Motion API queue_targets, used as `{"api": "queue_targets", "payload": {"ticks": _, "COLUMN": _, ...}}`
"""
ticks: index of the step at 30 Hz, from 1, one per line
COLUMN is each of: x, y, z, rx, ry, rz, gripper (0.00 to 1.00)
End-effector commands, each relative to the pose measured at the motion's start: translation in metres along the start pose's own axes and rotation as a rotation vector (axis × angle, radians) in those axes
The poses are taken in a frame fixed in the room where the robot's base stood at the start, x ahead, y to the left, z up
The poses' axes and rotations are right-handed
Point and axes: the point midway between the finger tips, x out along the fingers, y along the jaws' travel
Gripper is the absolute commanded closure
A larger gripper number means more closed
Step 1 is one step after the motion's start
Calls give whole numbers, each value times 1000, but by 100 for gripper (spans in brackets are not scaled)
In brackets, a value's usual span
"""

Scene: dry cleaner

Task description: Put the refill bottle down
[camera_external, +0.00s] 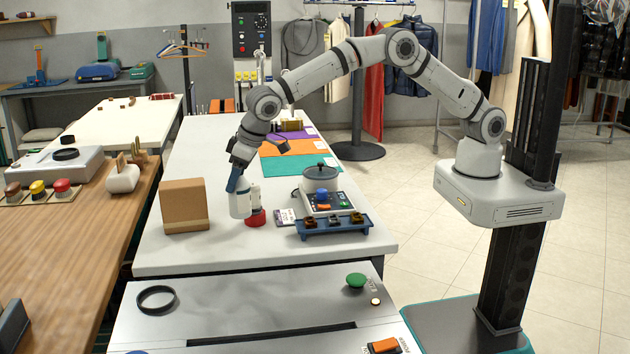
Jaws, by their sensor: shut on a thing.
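The refill bottle, which looks like the pale white-grey bottle (239,206), is upright at the white table's near half. My gripper (238,184) points down from above with its blue fingers shut on the bottle's top. A red-based item (256,217) with a white upper part stands just right of the bottle, very close to it. I cannot tell whether the two touch, or whether the bottle's base rests on the white table (200,250).
A brown box (184,206) stands close on the left. To the right are a small card (285,217), a blue tray (333,228) with several small dark pieces, and a device (327,202) with a blue knob. Coloured mats lie behind. The table's front strip is clear.

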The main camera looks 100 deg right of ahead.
Motion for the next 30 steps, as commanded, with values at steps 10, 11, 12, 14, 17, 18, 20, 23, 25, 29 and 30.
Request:
{"api": "queue_targets", "payload": {"ticks": 10, "x": -56, "y": 0, "z": -24, "rx": 1, "ry": 4, "rz": -2, "gripper": 96}}
{"api": "queue_targets", "payload": {"ticks": 11, "x": -62, "y": 0, "z": -26, "rx": 1, "ry": 4, "rz": -2, "gripper": 96}}
{"api": "queue_targets", "payload": {"ticks": 12, "x": -64, "y": 5, "z": -28, "rx": 4, "ry": 2, "rz": 0, "gripper": 96}}
{"api": "queue_targets", "payload": {"ticks": 14, "x": -62, "y": 18, "z": -28, "rx": 13, "ry": 0, "rz": 5, "gripper": 96}}
{"api": "queue_targets", "payload": {"ticks": 17, "x": -61, "y": 38, "z": -30, "rx": 26, "ry": -1, "rz": 10, "gripper": 96}}
{"api": "queue_targets", "payload": {"ticks": 18, "x": -62, "y": 47, "z": -30, "rx": 33, "ry": 0, "rz": 12, "gripper": 96}}
{"api": "queue_targets", "payload": {"ticks": 20, "x": -62, "y": 63, "z": -31, "rx": 44, "ry": -1, "rz": 16, "gripper": 96}}
{"api": "queue_targets", "payload": {"ticks": 23, "x": -62, "y": 97, "z": -31, "rx": 66, "ry": -1, "rz": 26, "gripper": 96}}
{"api": "queue_targets", "payload": {"ticks": 25, "x": -63, "y": 126, "z": -29, "rx": 85, "ry": -1, "rz": 34, "gripper": 96}}
{"api": "queue_targets", "payload": {"ticks": 29, "x": -66, "y": 182, "z": -20, "rx": 124, "ry": 0, "rz": 50, "gripper": 96}}
{"api": "queue_targets", "payload": {"ticks": 30, "x": -67, "y": 195, "z": -17, "rx": 134, "ry": -1, "rz": 53, "gripper": 96}}
